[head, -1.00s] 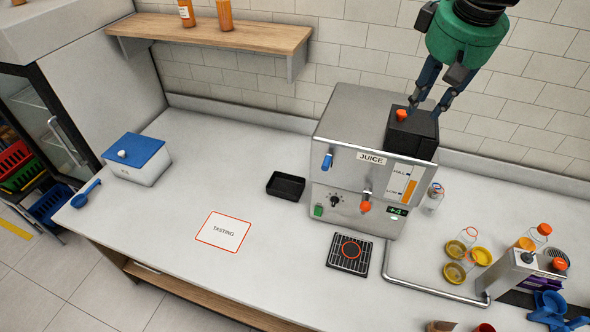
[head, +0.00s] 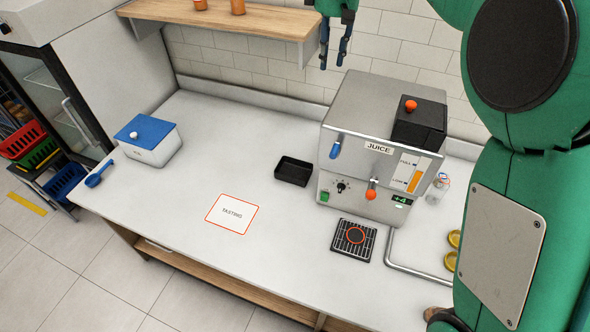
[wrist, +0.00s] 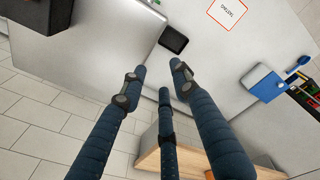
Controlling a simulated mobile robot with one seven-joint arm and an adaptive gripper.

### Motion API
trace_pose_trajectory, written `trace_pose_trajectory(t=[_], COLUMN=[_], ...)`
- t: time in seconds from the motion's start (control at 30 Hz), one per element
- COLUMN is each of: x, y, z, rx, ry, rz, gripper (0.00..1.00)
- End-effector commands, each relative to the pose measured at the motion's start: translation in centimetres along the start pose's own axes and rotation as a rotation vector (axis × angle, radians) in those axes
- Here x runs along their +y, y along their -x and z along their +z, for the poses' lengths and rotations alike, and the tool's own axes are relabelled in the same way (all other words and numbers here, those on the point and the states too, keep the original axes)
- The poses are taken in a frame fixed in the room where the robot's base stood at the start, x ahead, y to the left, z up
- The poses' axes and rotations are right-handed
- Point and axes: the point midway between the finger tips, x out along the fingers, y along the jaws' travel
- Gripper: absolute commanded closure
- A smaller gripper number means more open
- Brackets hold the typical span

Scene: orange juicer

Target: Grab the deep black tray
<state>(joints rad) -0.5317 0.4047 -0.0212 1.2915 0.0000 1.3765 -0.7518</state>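The deep black tray (head: 293,171) is a small open rectangular tray on the white counter, just left of the juice machine. It also shows in the wrist view (wrist: 174,40), beyond my fingertips. My gripper (head: 334,55) hangs near the back wall, above and behind the tray, between the shelf and the juicer. In the wrist view its dark blue fingers (wrist: 158,75) are spread apart with nothing between them. The gripper is open and well clear of the tray.
The juice machine (head: 372,150) stands right of the tray, with a black box (head: 419,124) on top. A wooden shelf (head: 225,22) is at the upper left. A blue-lidded tub (head: 148,141) and a tasting card (head: 232,214) are on the counter. The counter around the tray's left is clear.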

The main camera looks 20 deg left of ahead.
Motion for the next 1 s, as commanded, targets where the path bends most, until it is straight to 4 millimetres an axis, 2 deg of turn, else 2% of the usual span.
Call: trace_pose_trajectory(t=[0.03,0.2,0.4,0.63,0.93,1.0], x=[-0.1,-0.6,-1.1,-1.7,-2.3,-2.4], y=[-0.9,-3.2,-5.1,-6.7,-8.0,-9.4], z=[-1.7,-6.0,-8.9,-11.2,-13.0,-12.8], rx=[-0.008,-0.026,-0.039,-0.049,-0.057,-0.059], ry=[0.032,0.126,0.195,0.247,0.290,0.288], rz=[-0.009,-0.031,-0.048,-0.061,-0.072,-0.073], gripper=[0.70,0.70,0.70,0.70,0.70,0.70])
